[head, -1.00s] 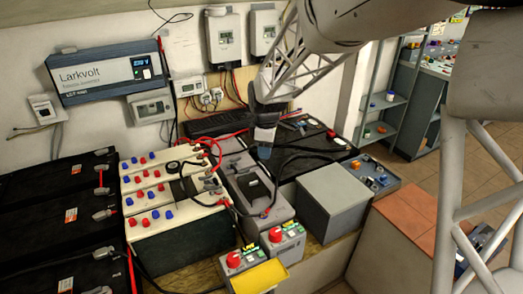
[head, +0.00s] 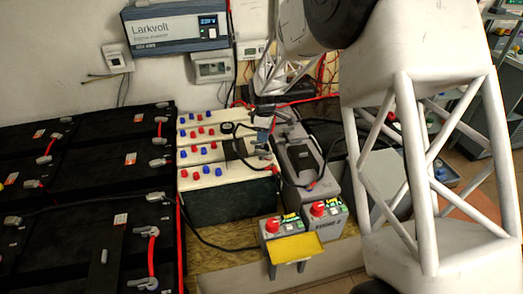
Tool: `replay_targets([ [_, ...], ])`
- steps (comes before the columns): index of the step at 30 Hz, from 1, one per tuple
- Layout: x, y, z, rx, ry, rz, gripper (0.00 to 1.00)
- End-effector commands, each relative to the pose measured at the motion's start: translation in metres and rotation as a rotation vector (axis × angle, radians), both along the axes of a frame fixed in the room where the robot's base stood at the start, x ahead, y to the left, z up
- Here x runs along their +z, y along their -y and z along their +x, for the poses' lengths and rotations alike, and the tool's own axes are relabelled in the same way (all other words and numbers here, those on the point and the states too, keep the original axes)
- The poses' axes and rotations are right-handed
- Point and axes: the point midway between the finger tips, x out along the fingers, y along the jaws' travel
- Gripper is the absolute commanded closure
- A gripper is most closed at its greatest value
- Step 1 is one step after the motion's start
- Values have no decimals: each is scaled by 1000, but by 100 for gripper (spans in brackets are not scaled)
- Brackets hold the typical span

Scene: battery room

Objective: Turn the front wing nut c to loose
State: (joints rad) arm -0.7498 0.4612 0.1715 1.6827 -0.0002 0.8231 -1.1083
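White-topped batteries (head: 230,178) with red and blue caps stand in a row on the bench. Small grey and red terminal fittings (head: 270,168) sit at their right ends. The fittings are too small to tell which one is front wing nut c, or how it is turned. My gripper (head: 263,122) is a small dark shape above the right end of the back batteries. It is apart from the front battery's right end. Its fingers are too small and dark to tell open from shut. My arm hides part of the bench behind it.
Black batteries (head: 85,190) with cables fill the left. A grey case (head: 298,165) with a black cable stands right of the white batteries. Two red-knobbed switch boxes (head: 320,215) and a yellow plate (head: 292,248) are in front. The inverter (head: 165,32) hangs on the wall.

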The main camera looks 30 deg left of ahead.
Motion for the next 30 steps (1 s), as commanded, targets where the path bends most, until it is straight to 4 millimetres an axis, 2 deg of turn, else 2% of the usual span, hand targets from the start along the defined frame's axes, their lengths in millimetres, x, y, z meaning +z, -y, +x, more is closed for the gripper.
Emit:
replay_targets([
  [5,-9,-12,-2,9,-3,-2,62],
  [20,-14,-12,-2,8,-3,-2,62],
  [30,-48,-12,-2,8,-3,-3,62],
])
